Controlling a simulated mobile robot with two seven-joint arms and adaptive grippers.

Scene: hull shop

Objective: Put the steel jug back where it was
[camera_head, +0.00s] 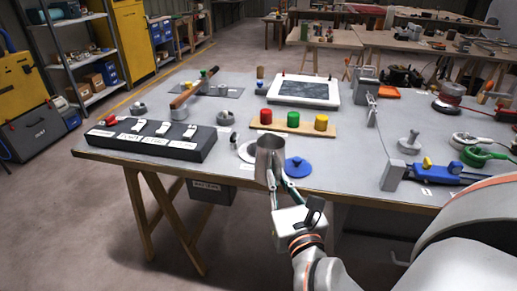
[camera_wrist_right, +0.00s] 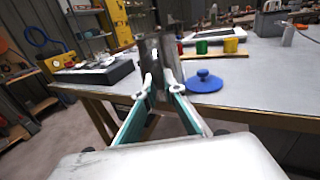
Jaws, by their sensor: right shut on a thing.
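The steel jug (camera_head: 269,152) is a grey metal vessel, upright at the front edge of the table (camera_head: 350,180). In the right wrist view the jug (camera_wrist_right: 160,52) stands between my fingertips. My right gripper (camera_head: 273,181) is shut on the jug from the near side; it also shows in the right wrist view (camera_wrist_right: 160,88). I cannot tell whether the jug's base touches the table; the fingers hide its lower part. A pale round disc (camera_head: 246,152) shows just left of the jug, partly hidden by it. My left gripper is not in view.
A blue knobbed lid (camera_head: 298,167) lies right of the jug. Behind stands a wooden board (camera_head: 280,128) with red, green and yellow cylinders. A black switch box (camera_head: 150,140) is at left, a blue tool (camera_head: 440,175) at right. Table between lid and tool is clear.

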